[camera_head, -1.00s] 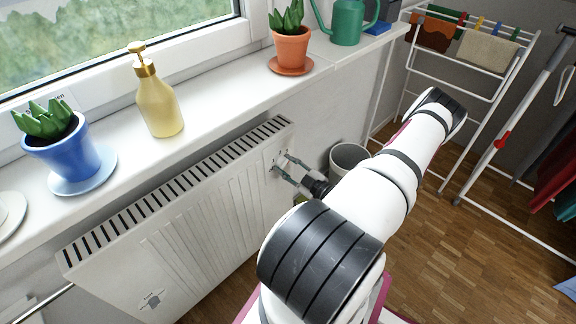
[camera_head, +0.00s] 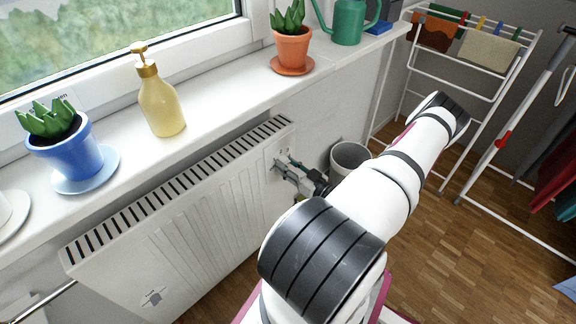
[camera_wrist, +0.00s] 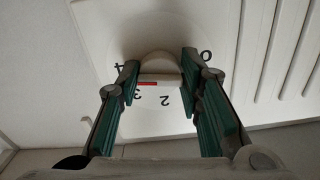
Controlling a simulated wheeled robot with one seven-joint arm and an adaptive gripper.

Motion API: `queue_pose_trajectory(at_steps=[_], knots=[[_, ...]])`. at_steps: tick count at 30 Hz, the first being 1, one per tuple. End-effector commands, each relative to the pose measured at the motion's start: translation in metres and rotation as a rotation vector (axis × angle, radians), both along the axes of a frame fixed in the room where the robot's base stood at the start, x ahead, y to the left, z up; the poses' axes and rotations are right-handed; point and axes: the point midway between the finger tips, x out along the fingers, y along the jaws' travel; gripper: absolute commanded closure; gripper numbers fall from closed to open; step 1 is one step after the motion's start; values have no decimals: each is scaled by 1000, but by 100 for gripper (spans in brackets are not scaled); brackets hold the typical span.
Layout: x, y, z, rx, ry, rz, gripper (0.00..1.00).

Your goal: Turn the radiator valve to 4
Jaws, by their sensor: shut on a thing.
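The radiator valve knob (camera_wrist: 160,72) is a white round knob on a white dial in the wrist view. A red mark shows at its near edge, close to the numeral 3. The dial plate (camera_wrist: 155,120) shows 2 and 3 below the knob, a 0 at the upper right and a partly hidden numeral at the left. My gripper (camera_wrist: 160,82) is shut on the knob, with one finger on each side. In the head view my gripper (camera_head: 283,165) is at the right end of the radiator (camera_head: 190,220); the knob is hidden there.
The windowsill (camera_head: 225,95) above holds a blue pot (camera_head: 68,155), a yellow soap bottle (camera_head: 160,105), an orange pot (camera_head: 292,50) and a green watering can (camera_head: 347,25). A bin (camera_head: 348,157) stands right of the radiator. A drying rack (camera_head: 470,75) stands farther right.

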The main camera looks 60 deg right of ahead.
Motion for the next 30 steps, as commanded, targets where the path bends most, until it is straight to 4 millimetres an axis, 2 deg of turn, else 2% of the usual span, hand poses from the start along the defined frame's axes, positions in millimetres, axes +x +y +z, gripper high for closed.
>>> queue_pose_trajectory(at_steps=[19, 20, 21, 22, 30], knots=[[0, 0, -1, 47, -8, -2, 94], [0, 0, -1, 47, -8, -2, 60], [0, 0, -1, 47, -8, -2, 51], [0, 0, -1, 47, -8, -2, 46], [0, 0, 0, 46, -10, -1, 46]])
